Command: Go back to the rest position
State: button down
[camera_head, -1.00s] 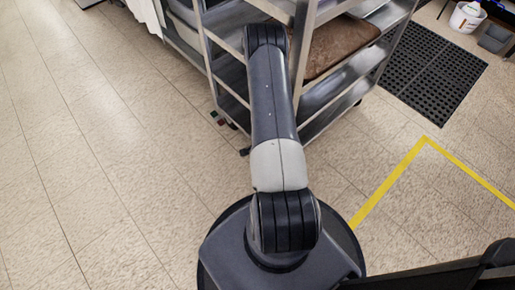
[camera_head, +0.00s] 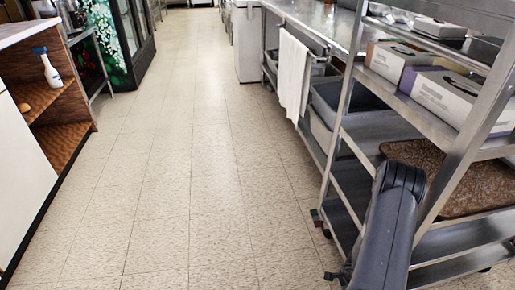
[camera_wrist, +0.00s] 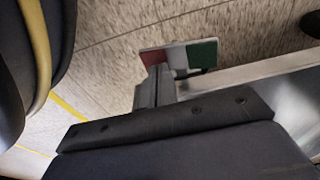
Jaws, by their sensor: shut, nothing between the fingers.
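My gripper (camera_wrist: 155,88) shows in the wrist view as grey fingers that are shut with nothing held. A small plate with red, white and green bands (camera_wrist: 180,56) appears right at the fingertips; I cannot tell what it belongs to. In the head view my dark arm (camera_head: 385,235) rises at the lower right in front of a metal rack, and I cannot make out the gripper there.
The metal shelf rack (camera_head: 455,160) stands close to my arm, with boxes (camera_head: 452,97) and a brown mat (camera_head: 465,180) on its shelves. A white towel (camera_head: 292,75) hangs from the counter. The tiled aisle (camera_head: 190,170) is clear. A spray bottle (camera_head: 50,72) stands at left.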

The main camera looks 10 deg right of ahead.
jog(key=shift+f, duration=0.25)
jog(key=shift+r, duration=0.15)
notch_tip(320, 180, up, 7)
jog(key=p, duration=0.8)
notch_tip(320, 180, down, 7)
jog(key=b, duration=0.8)
jog(key=shift+f, duration=0.2)
notch_tip(320, 180, up, 5)
jog(key=p, duration=0.4)
jog(key=shift+r, duration=0.2)
jog(key=shift+r+p, duration=0.95)
jog(key=shift+p, duration=0.25)
jog(key=shift+w, duration=0.1)
